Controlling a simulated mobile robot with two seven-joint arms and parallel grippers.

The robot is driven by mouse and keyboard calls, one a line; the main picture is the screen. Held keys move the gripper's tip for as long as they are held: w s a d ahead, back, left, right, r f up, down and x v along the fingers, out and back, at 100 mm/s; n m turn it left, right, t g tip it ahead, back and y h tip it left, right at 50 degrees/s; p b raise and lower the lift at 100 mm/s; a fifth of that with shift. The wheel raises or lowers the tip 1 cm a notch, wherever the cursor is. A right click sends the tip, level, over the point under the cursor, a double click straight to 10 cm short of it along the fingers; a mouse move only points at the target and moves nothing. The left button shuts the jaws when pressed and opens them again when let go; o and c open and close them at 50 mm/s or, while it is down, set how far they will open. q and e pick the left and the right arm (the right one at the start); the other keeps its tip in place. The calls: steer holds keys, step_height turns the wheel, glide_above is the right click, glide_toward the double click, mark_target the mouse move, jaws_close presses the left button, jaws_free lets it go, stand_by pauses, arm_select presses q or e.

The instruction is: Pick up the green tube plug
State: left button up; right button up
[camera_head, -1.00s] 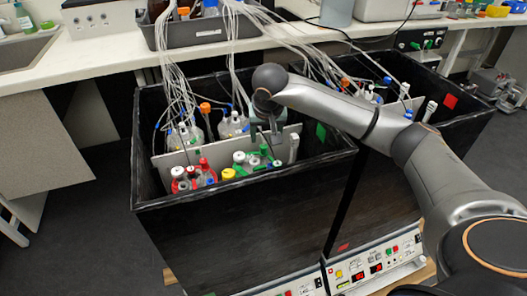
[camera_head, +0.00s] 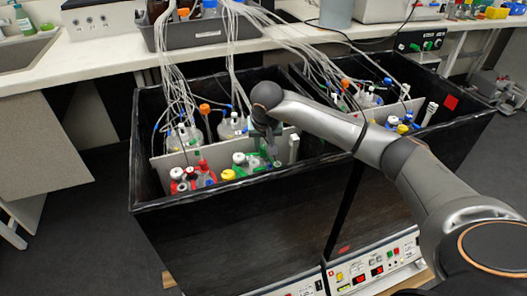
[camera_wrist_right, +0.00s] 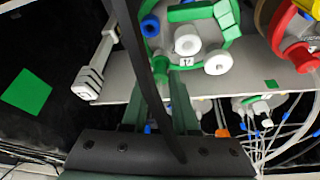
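The green-ringed vessel (camera_head: 252,166) stands in the front of the left black box, with white caps on its top; it also shows in the right wrist view (camera_wrist_right: 187,41). The green tube plug (camera_wrist_right: 161,70) rises from this vessel, its end near the gap between the fingers. My right gripper (camera_head: 268,145) points down over the vessel, partly hidden by its own wrist. In the right wrist view the gripper (camera_wrist_right: 160,105) has its fingers apart, on either side of the plug's line; contact cannot be told. My left gripper is out of view.
A red-ringed vessel (camera_head: 192,180) and a yellow cap (camera_head: 228,175) stand to the left. A white upright tube (camera_head: 294,148) is close on the right. A grey divider plate (camera_wrist_right: 255,70) and several thin hoses (camera_head: 232,60) lie behind. A black strip crosses the right wrist view.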

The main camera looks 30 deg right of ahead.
jaws_close()
steer(key=shift+r, duration=0.1)
